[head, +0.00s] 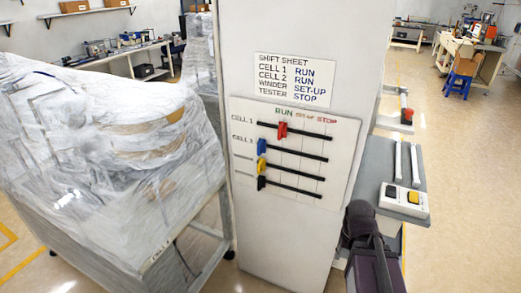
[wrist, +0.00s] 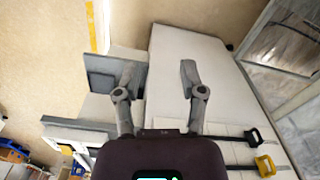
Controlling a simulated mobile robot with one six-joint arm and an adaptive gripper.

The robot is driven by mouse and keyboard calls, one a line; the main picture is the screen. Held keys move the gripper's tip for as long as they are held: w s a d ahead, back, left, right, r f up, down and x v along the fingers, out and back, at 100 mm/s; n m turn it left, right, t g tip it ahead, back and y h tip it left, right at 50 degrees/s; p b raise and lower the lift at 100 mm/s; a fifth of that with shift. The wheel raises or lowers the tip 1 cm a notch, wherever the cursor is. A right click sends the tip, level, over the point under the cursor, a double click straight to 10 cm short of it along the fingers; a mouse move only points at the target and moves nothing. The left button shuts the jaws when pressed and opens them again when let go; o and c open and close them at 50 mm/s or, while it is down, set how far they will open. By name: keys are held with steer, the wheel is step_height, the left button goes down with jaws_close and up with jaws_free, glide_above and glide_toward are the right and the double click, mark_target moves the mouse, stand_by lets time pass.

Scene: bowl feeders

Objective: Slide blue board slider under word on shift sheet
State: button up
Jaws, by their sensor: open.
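The white board (head: 335,165) on the pillar has several black slots under the headings RUN, SET-UP and STOP. The blue slider (head: 262,146) sits at the left end of the second slot, in the row labelled CELL 2, left of the RUN heading. It is not visible in the wrist view. The shift sheet (head: 293,80) above reads CELL 1 RUN, CELL 2 RUN, WINDER SET-UP, TESTER STOP. My gripper (wrist: 157,78) is open and empty, with its fingers spread. In the head view its fingers are not clearly seen; my dark arm end is low, right of the board.
The red slider (head: 282,130) is under RUN in the top slot. The yellow slider (head: 262,164) and black slider (head: 262,183) are at the left ends of the lower slots. A grey shelf (head: 379,160) with a switch box (head: 404,200) juts out right of the pillar. A plastic-covered machine (head: 100,160) stands left.

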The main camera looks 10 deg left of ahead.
steer(key=w+a+r+n+t+h+b, duration=0.1)
steer(key=w+a+n+t+h+b, duration=0.3)
steer(key=w+n, duration=0.5)
steer(key=w+a+r+n+t+h+b, duration=0.1)
steer(key=w+a+n+t+h+b, duration=0.1)
steer(key=w+a+n+t, duration=0.45)
steer(key=w+a+r+n+t+y+b, duration=0.1)
steer(key=w+a+r+n+t, duration=0.1)
steer(key=a+n, duration=0.4)
steer(key=w+a+r+n+t+y+b, duration=0.1)
steer(key=w+a+r+n+t+y, duration=0.1)
steer(key=a+n, duration=0.5)
steer(key=w+a+r+n+t+y+b, duration=0.1)
steer(key=w+a+r+n+t, duration=0.2)
steer(key=w+a+n, duration=0.3)
steer(key=a, duration=0.5)
steer(key=shift+n+y, duration=0.35)
steer(key=shift+y, duration=0.05)
steer(key=shift+w+a+r+t, duration=0.1)
steer(key=shift+w+t, duration=0.05)
steer(key=shift+t, duration=0.1)
